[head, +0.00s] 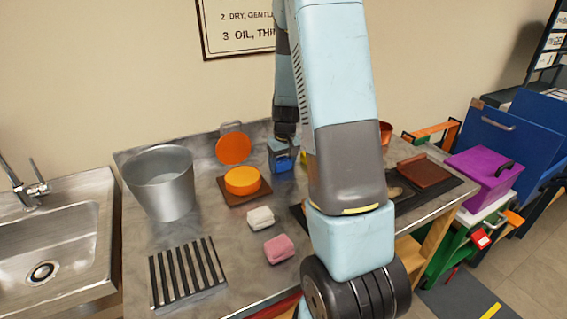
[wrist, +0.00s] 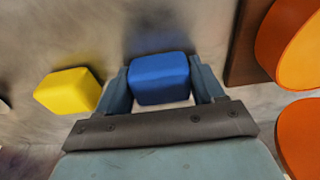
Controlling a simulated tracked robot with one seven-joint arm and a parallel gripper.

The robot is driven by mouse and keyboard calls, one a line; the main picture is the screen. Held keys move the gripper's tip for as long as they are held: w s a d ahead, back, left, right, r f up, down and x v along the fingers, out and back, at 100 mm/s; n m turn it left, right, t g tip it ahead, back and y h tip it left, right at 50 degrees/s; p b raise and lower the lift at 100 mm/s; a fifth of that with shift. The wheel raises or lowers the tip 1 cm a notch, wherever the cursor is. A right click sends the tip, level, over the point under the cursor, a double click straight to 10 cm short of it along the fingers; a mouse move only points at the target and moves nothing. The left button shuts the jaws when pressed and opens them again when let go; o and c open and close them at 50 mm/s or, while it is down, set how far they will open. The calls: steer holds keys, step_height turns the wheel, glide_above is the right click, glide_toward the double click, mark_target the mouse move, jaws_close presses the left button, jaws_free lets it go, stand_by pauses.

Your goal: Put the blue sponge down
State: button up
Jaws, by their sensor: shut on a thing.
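The blue sponge (wrist: 160,78) is a rounded block between the two fingers of my gripper (wrist: 160,92) in the wrist view. The fingers are shut on its two sides. In the head view the blue sponge (head: 281,161) shows under my gripper (head: 283,148), toward the back of the metal counter (head: 225,245). I cannot tell whether the sponge touches the counter. A yellow sponge (wrist: 68,91) lies just left of my gripper in the wrist view, apart from it. In the head view my arm mostly hides the yellow one.
A round orange block (head: 242,180) on a brown board stands left of the blue sponge, with an orange disc (head: 233,149) behind. White (head: 261,218) and pink (head: 279,249) sponges lie nearer. A metal bucket (head: 162,185) and slatted rack (head: 187,273) are at left.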

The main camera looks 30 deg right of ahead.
mark_target(284, 162)
steer(key=shift+s+f, duration=0.35)
steer(key=shift+f, duration=0.2)
steer(key=o, duration=0.8)
steer(key=shift+o, duration=1.4)
steer(key=shift+r, duration=0.15)
steer(key=shift+w+r, duration=0.15)
steer(key=shift+r, duration=0.1)
steer(key=r, duration=0.8)
steer(key=s+r, duration=0.1)
steer(key=r, duration=0.3)
steer(key=shift+r, duration=0.15)
steer(key=s+a+r+t, duration=0.2)
steer(key=s+a+r, duration=0.6)
steer(key=s+r, duration=0.45)
steer(key=shift+s+a+r+t, duration=0.35)
steer(key=shift+s+a+r, duration=0.4)
steer(key=shift+s, duration=1.3)
steer(key=shift+s+a+r+t, duration=0.3)
steer(key=shift+s+a+r, duration=0.45)
steer(key=shift+s, duration=1.35)
steer(key=shift+s+a+r+t, duration=0.4)
steer(key=shift+s+a, duration=0.55)
steer(key=shift+s, duration=1.1)
